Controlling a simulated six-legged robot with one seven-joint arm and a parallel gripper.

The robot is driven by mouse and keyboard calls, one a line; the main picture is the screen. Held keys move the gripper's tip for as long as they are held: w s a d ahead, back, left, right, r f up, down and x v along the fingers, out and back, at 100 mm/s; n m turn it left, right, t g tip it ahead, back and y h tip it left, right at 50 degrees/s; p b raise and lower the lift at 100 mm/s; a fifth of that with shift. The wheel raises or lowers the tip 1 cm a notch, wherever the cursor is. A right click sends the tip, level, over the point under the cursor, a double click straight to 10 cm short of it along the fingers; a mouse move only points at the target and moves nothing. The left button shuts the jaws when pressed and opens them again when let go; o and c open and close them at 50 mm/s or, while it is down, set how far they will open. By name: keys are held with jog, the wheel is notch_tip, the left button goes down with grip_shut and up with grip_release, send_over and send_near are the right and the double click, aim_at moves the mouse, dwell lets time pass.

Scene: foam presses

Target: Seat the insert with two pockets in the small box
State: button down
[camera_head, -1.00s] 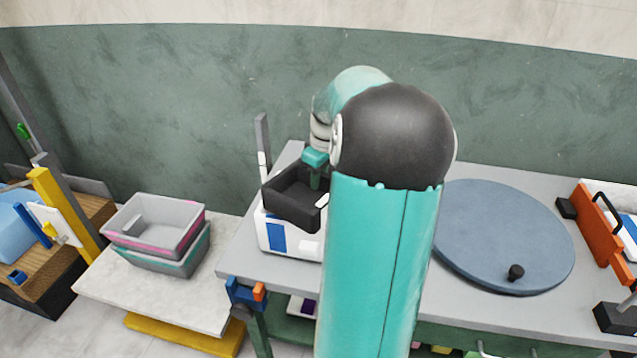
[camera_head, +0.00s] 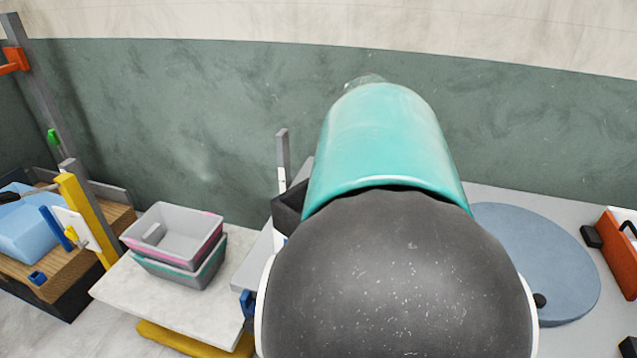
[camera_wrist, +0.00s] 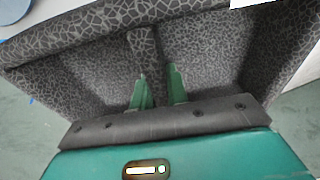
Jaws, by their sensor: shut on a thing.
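The dark insert with two pockets (camera_wrist: 85,75) fills most of the wrist view, its speckled pockets on either side of a central divider. My gripper (camera_wrist: 158,85) has its green fingers on the two sides of that divider and is shut on it. In the head view only a dark corner of the insert (camera_head: 288,207) shows left of my arm; my arm hides the rest and the gripper. A white edge, perhaps of a box, shows beyond the insert in the wrist view (camera_wrist: 255,3). I cannot tell whether the insert touches anything below.
Stacked grey trays (camera_head: 172,232) stand on a pale low table (camera_head: 165,300) at left. A blue-grey round disc (camera_head: 540,260) lies on the grey bench at right, near an orange-sided object (camera_head: 617,250). A grey post (camera_head: 283,150) rises behind the insert.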

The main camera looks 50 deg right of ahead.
jog(key=w+d+f+m, duration=0.3)
jog(key=w+d+m, duration=0.1)
jog(key=d+m, duration=0.1)
jog(key=w+d+f+m+g+h, duration=0.1)
jog(key=w+d+m, duration=0.3)
jog(key=m, duration=0.4)
jog(key=shift+w+d+f+h, duration=0.3)
jog(key=shift+w+d+f, duration=0.15)
jog(key=shift+f, duration=0.45)
jog(key=shift+f, duration=2.9)
notch_tip(320, 180, down, 9)
jog(key=shift+r, duration=0.15)
dwell(2.3)
